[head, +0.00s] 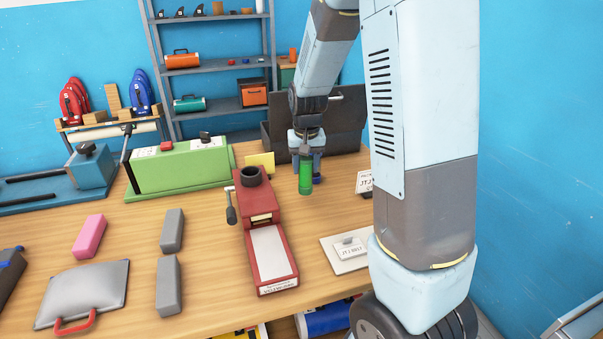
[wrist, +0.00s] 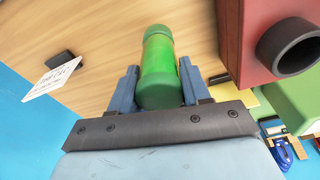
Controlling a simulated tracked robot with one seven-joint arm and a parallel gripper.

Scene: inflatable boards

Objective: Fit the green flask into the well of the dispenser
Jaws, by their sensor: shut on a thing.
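The green flask (head: 305,176) is upright between the blue fingers of my gripper (head: 308,172), to the right of the dispenser. In the wrist view the flask (wrist: 158,65) sits between both fingers of my gripper (wrist: 158,88), which is shut on it. I cannot tell whether its base touches the table. The red dispenser (head: 262,215) stands on the table with a dark round well (head: 250,176) at its top rear. The well (wrist: 290,47) shows at the right of the wrist view, apart from the flask. The inside of the well is dark.
A green machine (head: 180,165) stands left of the dispenser, and a lever handle (head: 231,212) sticks out at the dispenser's left side. A dark open case (head: 345,125) is behind my gripper. A labelled white plate (head: 347,252) lies at front right. Grey blocks (head: 169,285) lie at left.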

